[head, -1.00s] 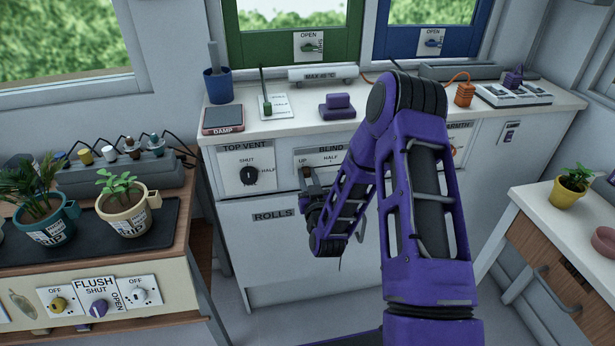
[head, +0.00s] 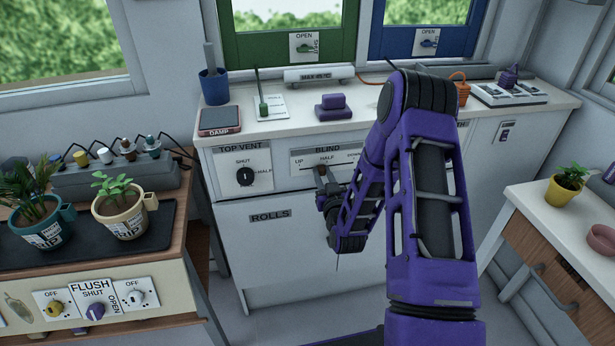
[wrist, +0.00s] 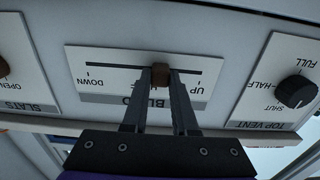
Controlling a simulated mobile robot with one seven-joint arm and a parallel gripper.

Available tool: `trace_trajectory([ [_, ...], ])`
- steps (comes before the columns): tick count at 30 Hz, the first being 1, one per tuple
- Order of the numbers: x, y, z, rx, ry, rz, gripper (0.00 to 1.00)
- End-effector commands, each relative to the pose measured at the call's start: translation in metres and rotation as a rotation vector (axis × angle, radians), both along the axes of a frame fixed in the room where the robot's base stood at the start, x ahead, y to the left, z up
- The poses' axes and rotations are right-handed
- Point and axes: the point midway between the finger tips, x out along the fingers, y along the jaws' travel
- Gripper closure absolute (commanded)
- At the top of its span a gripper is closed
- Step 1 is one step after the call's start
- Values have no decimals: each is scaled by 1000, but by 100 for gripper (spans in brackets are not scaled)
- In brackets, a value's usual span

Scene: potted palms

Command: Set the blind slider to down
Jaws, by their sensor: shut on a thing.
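The BLIND panel (head: 303,169) is on the white cabinet front below the counter, with a horizontal slot marked UP, HALF and DOWN. In the wrist view the panel (wrist: 110,83) appears upside down, with DOWN on the left and UP on the right. The brown slider knob (wrist: 160,72) is in the slot near HALF, slightly toward the UP side. My gripper (head: 321,175) is at the panel. In the wrist view my gripper (wrist: 160,82) is shut on the knob, one finger on each side. The fingers partly cover the lettering.
The TOP VENT dial (head: 245,176) is left of the panel in the head view. In the wrist view a SLATS panel (wrist: 22,95) lies beyond the DOWN end. The counter edge (head: 290,135) overhangs above. The ROLLS front (head: 270,240) is below.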

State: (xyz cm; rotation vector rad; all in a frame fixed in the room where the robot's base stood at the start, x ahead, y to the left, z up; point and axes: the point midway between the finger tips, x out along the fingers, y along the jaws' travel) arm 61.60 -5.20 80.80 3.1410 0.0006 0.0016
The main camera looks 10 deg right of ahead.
Motion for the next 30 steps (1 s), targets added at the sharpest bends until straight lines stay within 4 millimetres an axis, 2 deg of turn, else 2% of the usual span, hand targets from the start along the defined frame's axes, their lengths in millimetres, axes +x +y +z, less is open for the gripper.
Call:
trace_trajectory([
  [1,-1,-16,-1,-3,3,-7,100],
  [6,-1,-57,-1,-2,4,-5,100],
  [12,-1,-91,-2,0,4,-4,100],
  [18,-1,-105,-2,1,6,-3,100],
  [28,-1,-108,-2,0,6,-6,100],
  [29,-1,-108,-2,0,6,-6,72],
  [30,-1,-109,-2,-1,5,-7,65],
])
